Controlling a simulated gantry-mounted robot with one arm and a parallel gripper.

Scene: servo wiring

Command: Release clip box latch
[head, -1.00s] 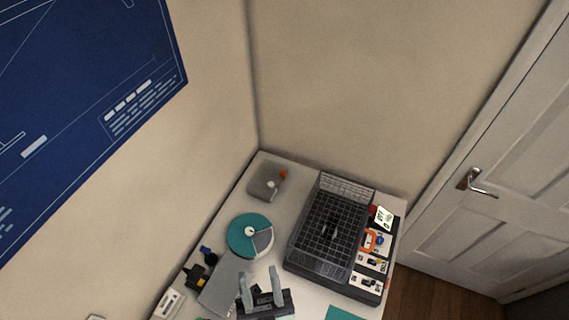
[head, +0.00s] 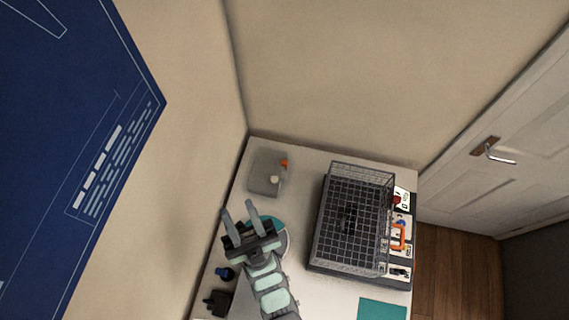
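A grey box (head: 267,173) sits at the far left corner of the table in the head view. It has a small orange latch-like part (head: 284,163) at its upper right and a pale round knob or spot on top. It looks like the clip box, and its lid appears shut. My gripper (head: 238,207) is open, with its two light fingers apart and nothing between them. It is in front of and a little left of the box, with a visible gap. Its height above the table is hard to tell.
A teal-and-grey disc (head: 280,236) is partly hidden behind my gripper. A black wire-mesh basket (head: 352,220) stands on the right, beside cards with small parts (head: 398,236). Dark and blue parts (head: 217,302) lie at the left edge. A teal mat (head: 382,309) is at front.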

